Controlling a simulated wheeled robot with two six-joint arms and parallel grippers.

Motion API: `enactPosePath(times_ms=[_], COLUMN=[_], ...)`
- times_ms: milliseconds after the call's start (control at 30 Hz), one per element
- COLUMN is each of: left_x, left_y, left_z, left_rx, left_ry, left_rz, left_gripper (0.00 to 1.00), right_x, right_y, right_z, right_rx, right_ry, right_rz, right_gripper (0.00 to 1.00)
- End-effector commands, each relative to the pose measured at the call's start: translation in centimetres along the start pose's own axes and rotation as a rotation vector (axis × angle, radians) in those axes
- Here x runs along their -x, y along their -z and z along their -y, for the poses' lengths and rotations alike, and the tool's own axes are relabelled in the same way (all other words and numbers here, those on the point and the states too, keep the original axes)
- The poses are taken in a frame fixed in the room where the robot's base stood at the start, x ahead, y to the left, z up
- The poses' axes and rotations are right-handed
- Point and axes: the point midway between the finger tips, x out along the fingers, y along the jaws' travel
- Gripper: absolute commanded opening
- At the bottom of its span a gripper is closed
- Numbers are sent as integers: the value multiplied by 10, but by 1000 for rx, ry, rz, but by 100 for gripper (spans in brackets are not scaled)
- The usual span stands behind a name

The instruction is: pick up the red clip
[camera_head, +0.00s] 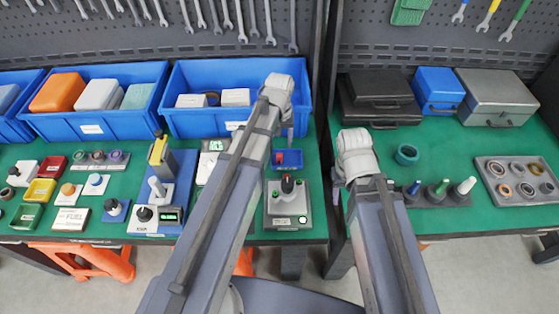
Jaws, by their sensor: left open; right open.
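My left gripper (290,131) hangs from the wrist just above and behind this tray, open and apart from the red piece. My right gripper (339,181) is by the gap between the tables, mostly hidden by its own wrist and arm, and open. I see nothing held in either gripper.
Blue bins (185,127) line the back. Small boxes and a tester (144,226) crowd the left. A green ring (407,154) and a parts tray (519,196) are on the right table.

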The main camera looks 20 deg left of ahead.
Motion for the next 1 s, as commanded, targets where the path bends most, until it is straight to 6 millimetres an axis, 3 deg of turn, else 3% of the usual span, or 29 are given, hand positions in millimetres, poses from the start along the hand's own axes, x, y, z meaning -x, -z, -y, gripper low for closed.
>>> enactPosePath(times_ms=[233, 600, 900, 1000], left_x=[-9, -51, -51, -51], left_y=[-1, -3, -3, -3], left_z=[0, 0, 0, 0], left_rx=[0, -1, 0, 0], left_ry=[0, 0, 0, 0], left_rz=[0, 0, 0, 0], left_gripper=[62, 62, 62, 51], right_x=[-9, -51, -50, -50], right_y=[0, 3, 3, 3], right_z=[1, 5, 5, 5], right_rx=[0, 0, 0, 0], right_ry=[0, 0, 0, 0], right_rz=[0, 0, 0, 0], right_gripper=[50, 50, 50, 50])
